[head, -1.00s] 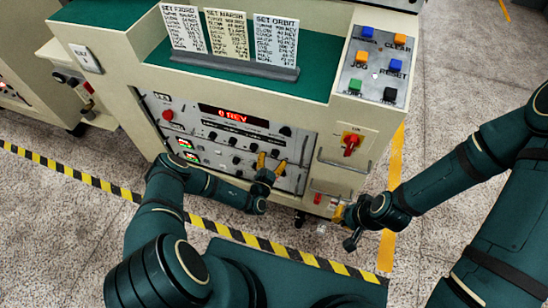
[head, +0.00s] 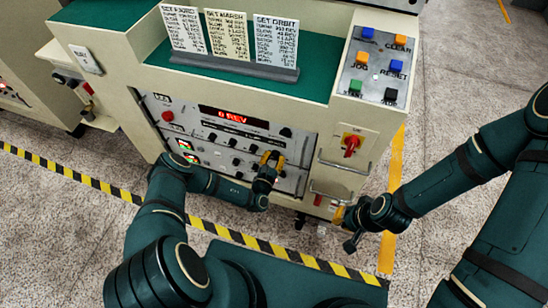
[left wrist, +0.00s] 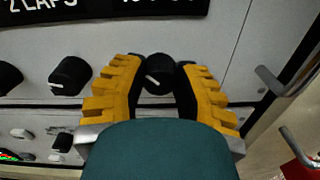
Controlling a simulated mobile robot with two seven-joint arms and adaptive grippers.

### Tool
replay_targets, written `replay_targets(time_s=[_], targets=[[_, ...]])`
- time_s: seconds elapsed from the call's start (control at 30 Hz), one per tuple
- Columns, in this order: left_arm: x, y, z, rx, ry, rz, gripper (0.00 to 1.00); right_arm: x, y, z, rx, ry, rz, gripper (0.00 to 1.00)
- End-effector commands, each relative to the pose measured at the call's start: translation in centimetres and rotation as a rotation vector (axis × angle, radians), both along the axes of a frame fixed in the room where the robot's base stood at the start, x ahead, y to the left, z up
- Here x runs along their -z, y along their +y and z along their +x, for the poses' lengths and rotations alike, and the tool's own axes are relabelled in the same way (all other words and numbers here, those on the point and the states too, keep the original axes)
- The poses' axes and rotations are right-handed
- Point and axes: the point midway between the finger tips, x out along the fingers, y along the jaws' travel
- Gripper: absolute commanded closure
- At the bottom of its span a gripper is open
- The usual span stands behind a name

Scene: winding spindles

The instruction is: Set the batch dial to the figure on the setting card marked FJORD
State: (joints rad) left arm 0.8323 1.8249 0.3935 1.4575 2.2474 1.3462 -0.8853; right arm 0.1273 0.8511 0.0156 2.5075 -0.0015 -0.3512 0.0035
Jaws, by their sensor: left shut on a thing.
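The FJORD setting card (head: 184,29) stands leftmost of three cards in a grey holder on the green top; its small print is too fine to read. The control panel (head: 212,168) below bears several black knobs. My left gripper (head: 271,158) is at the panel's right side. In the left wrist view its yellow fingers (left wrist: 157,85) are shut on a black knob (left wrist: 157,75) with a white pointer line. I cannot read a label for this knob.
The red display (head: 232,116) reads 0 REV. A red rotary switch (head: 351,144) and a box of coloured buttons (head: 375,66) are to the right. Another black knob (left wrist: 70,76) is left of the gripped one. A metal handle (left wrist: 272,80) stands out at right.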

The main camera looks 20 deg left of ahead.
Motion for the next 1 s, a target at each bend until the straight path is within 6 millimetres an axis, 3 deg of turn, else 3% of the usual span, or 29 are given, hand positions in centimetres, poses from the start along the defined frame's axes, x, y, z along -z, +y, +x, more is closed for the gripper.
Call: replay_targets(time_s=[0.7, 1.0], targets=[[-0.09, 0.14, 0.08, -0.002, 0.01, -0.422, 1.0, 0.64, -0.02, 0.12, 0.001, -0.003, 0.0, 1.0], [-0.16, 0.18, 0.11, -0.001, 0.012, -0.513, 1.0, 0.75, -0.02, 0.15, 0.0, -0.004, -0.001, 1.0]])
